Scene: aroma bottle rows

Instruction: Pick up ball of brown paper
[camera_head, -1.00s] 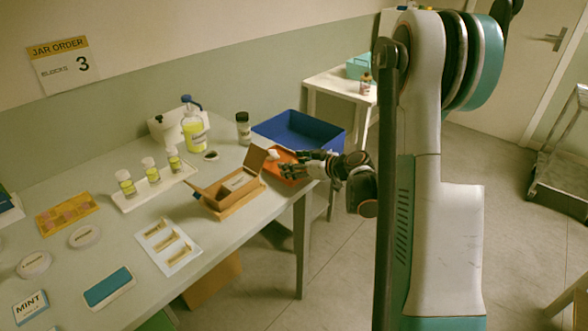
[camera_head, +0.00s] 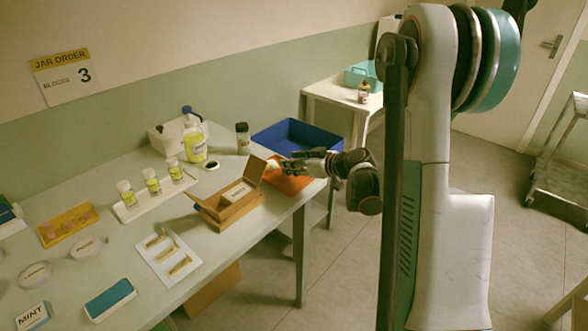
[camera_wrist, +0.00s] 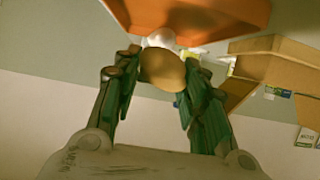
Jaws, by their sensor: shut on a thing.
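The ball of brown paper (camera_wrist: 163,70) shows in the wrist view as a rounded tan lump between the two green fingers. My gripper (camera_wrist: 158,78) is shut on it, with a finger on each side. A white rounded thing (camera_wrist: 160,38) is right behind the ball, by the orange tray (camera_wrist: 225,15). In the head view my gripper (camera_head: 284,167) is at the orange tray (camera_head: 290,183), at the table's right end. The ball is not clear there, hidden by the fingers.
The open cardboard box (camera_head: 232,205) stands just left of the tray, its flap close to my gripper. A blue bin (camera_head: 297,136) is behind. A dark-capped jar (camera_head: 243,138) and yellow bottle (camera_head: 194,142) stand farther left.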

